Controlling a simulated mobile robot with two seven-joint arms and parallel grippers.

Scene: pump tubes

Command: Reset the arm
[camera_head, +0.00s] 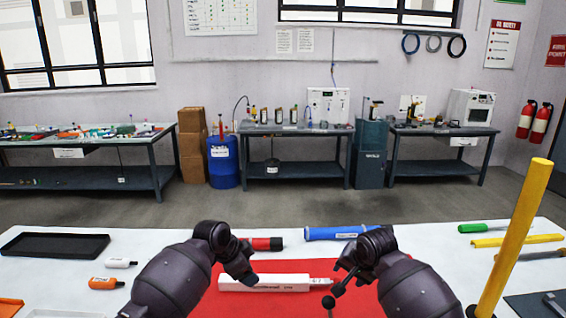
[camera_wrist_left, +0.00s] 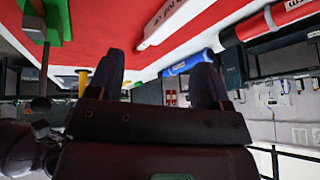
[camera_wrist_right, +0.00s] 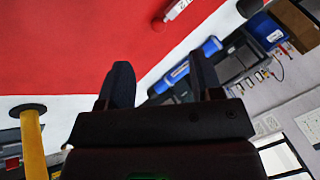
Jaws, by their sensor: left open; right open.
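A white labelled pump tube (camera_head: 265,284) lies on the red mat (camera_head: 300,268), its narrow tip pointing right. A red tube with a black end (camera_head: 265,243) and a blue tube (camera_head: 335,233) lie behind it. My left gripper (camera_head: 240,268) hangs above the mat near the white tube's left part; its fingers (camera_wrist_left: 157,78) are apart with nothing between them. My right gripper (camera_head: 340,278) is near the tube's tip; its fingers (camera_wrist_right: 162,80) are apart and empty. The blue tube also shows beyond the fingers in the right wrist view (camera_wrist_right: 185,65).
A tall yellow post (camera_head: 520,230) stands at the right, beside my right arm. A black tray (camera_head: 55,246), small white and orange bottles (camera_head: 105,283) are at the left. A green-handled tool (camera_head: 483,228) and a yellow bar (camera_head: 517,241) lie at the right. Workbenches stand beyond the table.

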